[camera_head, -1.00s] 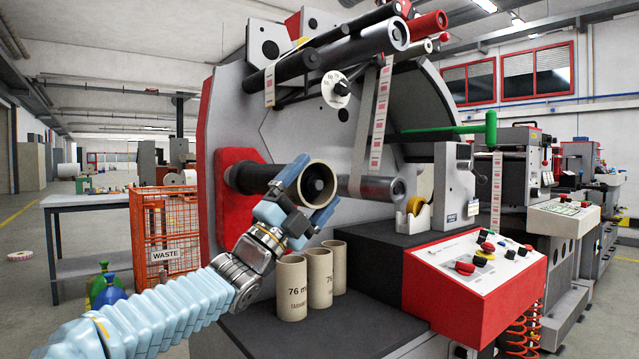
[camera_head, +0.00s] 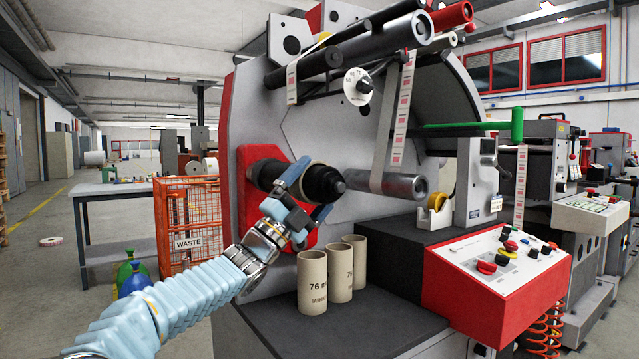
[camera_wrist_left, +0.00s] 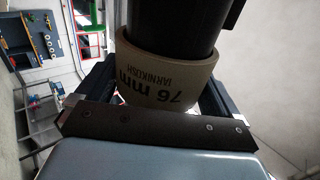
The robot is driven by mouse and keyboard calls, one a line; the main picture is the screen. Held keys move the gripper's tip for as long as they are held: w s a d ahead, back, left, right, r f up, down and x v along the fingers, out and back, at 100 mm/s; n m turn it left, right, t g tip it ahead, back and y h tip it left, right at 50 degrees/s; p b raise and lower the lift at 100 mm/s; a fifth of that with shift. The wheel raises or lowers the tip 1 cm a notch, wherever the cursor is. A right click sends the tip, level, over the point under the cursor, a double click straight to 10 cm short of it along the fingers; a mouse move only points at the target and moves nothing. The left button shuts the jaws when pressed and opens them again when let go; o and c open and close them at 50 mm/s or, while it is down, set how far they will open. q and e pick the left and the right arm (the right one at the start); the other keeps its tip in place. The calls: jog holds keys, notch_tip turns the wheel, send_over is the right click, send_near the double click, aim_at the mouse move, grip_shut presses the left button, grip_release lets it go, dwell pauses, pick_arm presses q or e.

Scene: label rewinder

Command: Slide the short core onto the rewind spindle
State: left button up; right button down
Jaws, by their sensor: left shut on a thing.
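The black rewind spindle (camera_head: 323,183) sticks out from the machine's red plate, its stepped end pointing right. My left gripper (camera_head: 305,193) is shut on a short beige core marked "76 mm" (camera_wrist_left: 165,85). The core sits around the spindle; in the left wrist view the black spindle (camera_wrist_left: 172,25) passes through it between the fingers. In the head view the fingers hide most of this core, and the spindle's end stands out past it. How near the core is to the red plate (camera_head: 240,205) is hard to tell. My right gripper is not in view.
Several beige cores (camera_head: 312,283) stand upright on the dark deck below the spindle. A metal roller (camera_head: 395,186) with a label web lies right of the spindle. A red control panel (camera_head: 500,275) is at the right, an orange waste cage (camera_head: 188,215) at the left.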

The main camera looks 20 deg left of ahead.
pick_arm(q)
jog(key=shift+w+a+r+p, duration=0.1)
jog(key=shift+w+a+p, duration=0.8)
jog(key=shift+a, duration=0.25)
jog(key=shift+w+a, duration=0.2)
jog(key=shift+a, duration=0.05)
jog(key=shift+w+a, duration=0.9)
jog(key=shift+a, duration=0.2)
jog(key=shift+w+a, duration=0.85)
jog(key=shift+a, duration=0.3)
jog(key=shift+w+a, duration=0.9)
jog(key=shift+a, duration=0.2)
jog(key=shift+w+a, duration=0.85)
jog(key=shift+a, duration=0.3)
jog(key=o, duration=0.7)
jog(key=shift+c, duration=0.2)
